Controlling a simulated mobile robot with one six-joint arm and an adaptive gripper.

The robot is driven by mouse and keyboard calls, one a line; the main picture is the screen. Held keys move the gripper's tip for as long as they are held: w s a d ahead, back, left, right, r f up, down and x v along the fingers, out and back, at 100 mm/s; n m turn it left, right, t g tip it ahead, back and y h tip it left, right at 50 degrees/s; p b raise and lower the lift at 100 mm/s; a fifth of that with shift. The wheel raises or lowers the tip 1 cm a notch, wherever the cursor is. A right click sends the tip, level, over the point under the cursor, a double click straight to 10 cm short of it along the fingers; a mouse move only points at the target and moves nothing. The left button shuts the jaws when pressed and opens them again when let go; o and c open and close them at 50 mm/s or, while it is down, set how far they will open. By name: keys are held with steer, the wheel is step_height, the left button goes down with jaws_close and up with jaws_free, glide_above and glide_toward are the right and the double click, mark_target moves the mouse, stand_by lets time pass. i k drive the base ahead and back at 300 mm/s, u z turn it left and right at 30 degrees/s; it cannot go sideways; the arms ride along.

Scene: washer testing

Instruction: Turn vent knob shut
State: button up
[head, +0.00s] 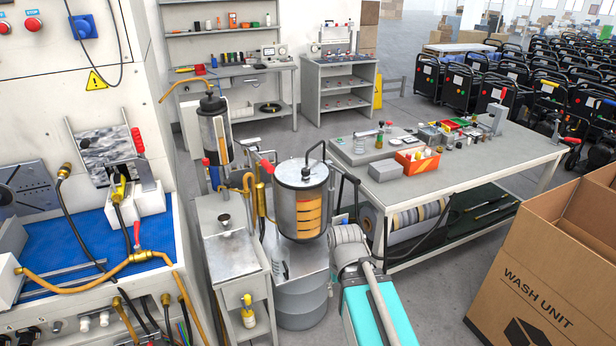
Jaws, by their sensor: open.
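No knob is labelled as the vent knob, so I cannot tell which one it is. A dark round knob-like part (224,219) stands on the small grey cabinet at the centre left. A red part (267,167) tops brass fittings beside a steel tank (301,200) with a black bent pipe on its lid. My teal and grey arm (375,310) rises from the bottom centre. I cannot make out my gripper's fingers in the head view.
Brass pipes and black hoses run across the blue bench mat (80,245). A grey table (450,178) with small parts stands at the right, with a cardboard box (550,265) in front. Floor shows between the table and box.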

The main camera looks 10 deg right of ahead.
mark_target(305, 172)
steer(key=u, duration=0.1)
steer(key=i, duration=1)
steer(key=z, duration=0.1)
